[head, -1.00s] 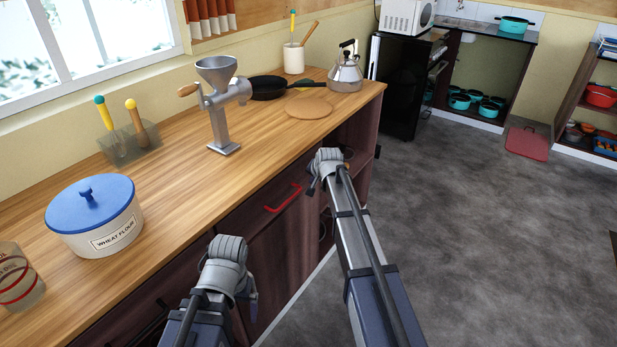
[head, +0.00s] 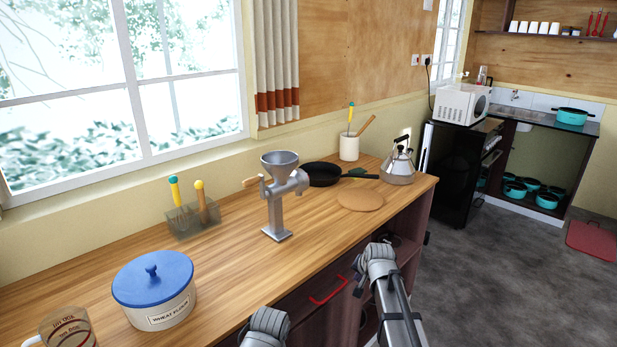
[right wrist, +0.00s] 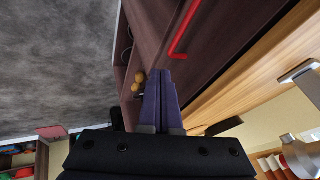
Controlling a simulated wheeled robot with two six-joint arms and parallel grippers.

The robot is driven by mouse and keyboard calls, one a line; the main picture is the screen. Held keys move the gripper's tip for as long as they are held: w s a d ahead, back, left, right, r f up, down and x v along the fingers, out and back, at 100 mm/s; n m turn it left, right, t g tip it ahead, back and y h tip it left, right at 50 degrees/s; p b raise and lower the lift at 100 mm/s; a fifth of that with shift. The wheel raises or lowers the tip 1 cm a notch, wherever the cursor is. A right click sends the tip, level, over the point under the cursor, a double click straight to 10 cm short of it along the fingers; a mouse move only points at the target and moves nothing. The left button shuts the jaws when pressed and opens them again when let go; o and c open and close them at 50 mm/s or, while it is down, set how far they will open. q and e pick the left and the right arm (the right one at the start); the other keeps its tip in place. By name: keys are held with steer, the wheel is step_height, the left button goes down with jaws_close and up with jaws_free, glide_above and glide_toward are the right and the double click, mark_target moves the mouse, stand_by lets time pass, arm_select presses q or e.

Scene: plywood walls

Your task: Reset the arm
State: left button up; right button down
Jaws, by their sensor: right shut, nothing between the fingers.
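My right gripper (right wrist: 161,74) shows in the right wrist view with its two purple fingers together and nothing between them. It is in front of the dark cabinet fronts, near a red drawer handle (right wrist: 185,30). In the head view my two arms reach in from the bottom edge, in front of the counter's front edge. The fingers are not clear there, and my left gripper cannot be seen.
The wooden counter (head: 225,265) holds a flour canister (head: 155,290), a metal grinder (head: 278,195), a black pan (head: 322,174), a kettle (head: 398,166) and a utensil holder (head: 193,219). The red handle (head: 328,290) juts from the cabinet.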

steer(key=s+a+n+g+h+p, duration=0.1)
steer(key=s+a+n+g, duration=0.2)
steer(key=s, duration=1.2)
steer(key=s+a+n+g+p, duration=0.1)
steer(key=s+a+n+g, duration=0.3)
steer(key=s+a+n, duration=0.4)
steer(key=s+a, duration=0.4)
steer(key=s, duration=0.3)
steer(key=shift+s+a+f+h, duration=0.2)
steer(key=shift+s+f+h, duration=0.1)
steer(key=shift+f+h, duration=0.1)
